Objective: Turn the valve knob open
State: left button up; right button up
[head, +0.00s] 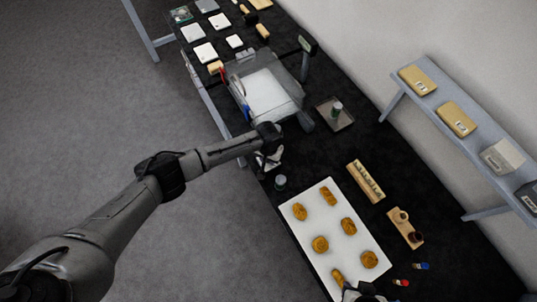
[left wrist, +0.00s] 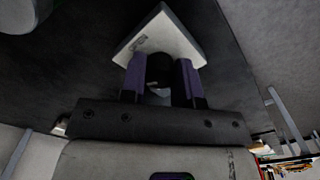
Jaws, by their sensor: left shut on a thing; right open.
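My left gripper (left wrist: 160,75) shows its purple fingers in the left wrist view. They are shut on a pale square-edged piece (left wrist: 160,38). In the head view my left arm comes in from the left and ends over the dark table's near edge, beside the clear bin; its fingers are mostly hidden there. My right gripper (head: 362,291) is at the bottom edge of the head view, by the lower end of the white board, partly cut off and open. I cannot make out a valve knob for certain in either view.
A white board (head: 302,232) holds several brown round pieces. A clear bin (head: 290,84), a tray (head: 346,122) with a small jar (head: 337,108), another jar (head: 280,182) and wooden holders (head: 366,181) stand on the dark table. A shelf (head: 440,105) runs along the wall.

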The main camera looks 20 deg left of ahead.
pick_arm(q)
jog(key=m, duration=0.2)
jog(key=shift+r+m+p, duration=0.1)
jog(key=shift+m+p, duration=0.25)
jog(key=shift+m, duration=0.05)
jog(key=m, duration=0.3)
jog(key=shift+m+p, duration=0.3)
jog(key=m, duration=0.4)
jog(key=shift+m, duration=1)
jog(key=o, duration=0.9)
notch_tip(320, 180, up, 14)
jog(key=shift+w+f+p, duration=0.1)
jog(key=shift+f+p, duration=0.05)
jog(key=shift+p, duration=0.3)
